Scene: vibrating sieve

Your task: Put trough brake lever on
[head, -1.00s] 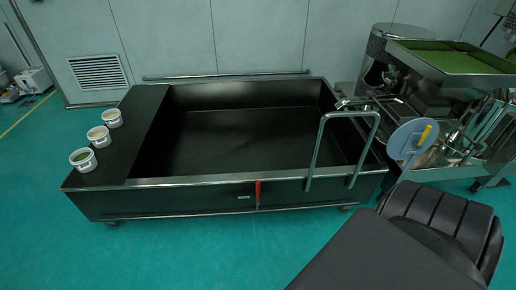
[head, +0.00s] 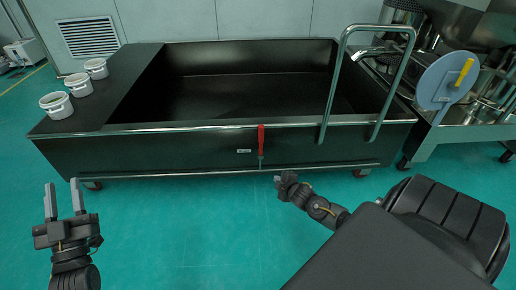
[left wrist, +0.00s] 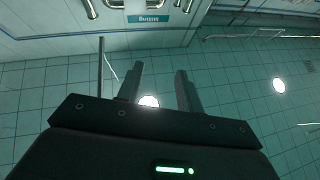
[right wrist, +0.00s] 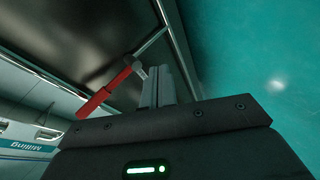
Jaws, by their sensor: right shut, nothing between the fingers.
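The trough brake lever is a red handle (head: 261,139) on the front face of the black trough (head: 215,150), hanging upright beside a small white label. In the right wrist view the red lever (right wrist: 105,92) lies just left of my gripper's fingertips. My right gripper (head: 278,180) is shut and empty, a little below and right of the lever, apart from it in the head view. Its closed fingers also show in the right wrist view (right wrist: 158,80). My left gripper (head: 63,186) is open and empty at the lower left, pointing up, with its fingers also in the left wrist view (left wrist: 158,85).
Three white cups (head: 77,84) stand on the trough's left ledge. A metal handrail (head: 336,72) rises at the trough's front right. A machine with a round grey disc (head: 447,82) stands at the right. The green floor in front is clear.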

